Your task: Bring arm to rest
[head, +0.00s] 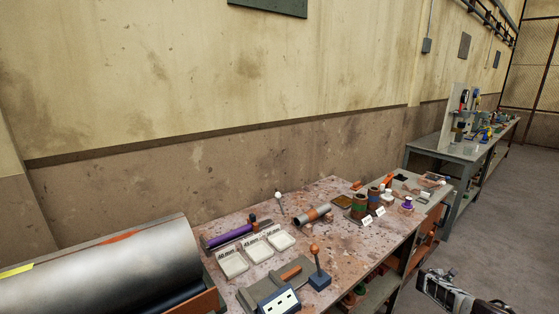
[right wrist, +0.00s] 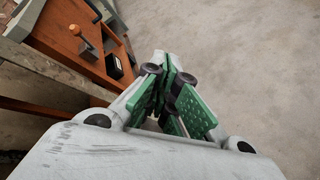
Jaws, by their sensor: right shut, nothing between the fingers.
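My right gripper (head: 436,284) shows at the bottom right of the head view, over the floor and to the right of the workbench. In the right wrist view, the same gripper (right wrist: 177,100) has its green-padded fingers folded together, with nothing held between them. It hangs over bare floor, apart from the bench. My left gripper is not in view.
The speckled workbench (head: 341,244) carries white trays (head: 233,262), a joystick (head: 318,268), a purple cylinder (head: 229,236) and rubber-lined pipes (head: 360,206). An orange-brown cabinet (right wrist: 80,48) lies left of the gripper. The floor (right wrist: 240,60) is clear.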

